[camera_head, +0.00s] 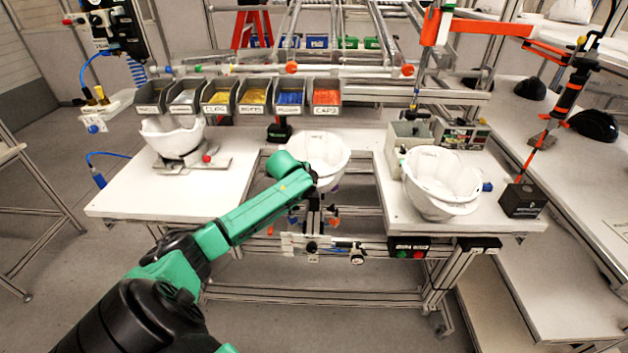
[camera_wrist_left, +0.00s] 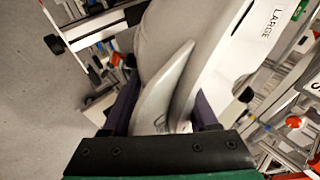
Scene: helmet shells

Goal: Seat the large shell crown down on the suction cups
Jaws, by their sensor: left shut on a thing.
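The large shell (camera_head: 322,150) is white, with its hollow side up and crown down, over the gap in the middle of the bench. In the left wrist view the shell (camera_wrist_left: 215,55) carries a LARGE label. My left gripper (camera_wrist_left: 165,105) is shut on the shell's edge, with one dark finger on each side. In the head view my green left arm reaches in from the lower left to the shell's near left side. A fixture (camera_head: 314,218) stands below the shell. The suction cups are not clearly visible, and I cannot tell whether the shell touches them. My right gripper is not in view.
Another white shell (camera_head: 172,138) sits on a stand at the left, and one more (camera_head: 440,180) lies on the right bench part. Several parts bins (camera_head: 253,97) line the back. An orange-and-black post (camera_head: 560,110) stands at the right. The left bench top (camera_head: 135,190) has free room.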

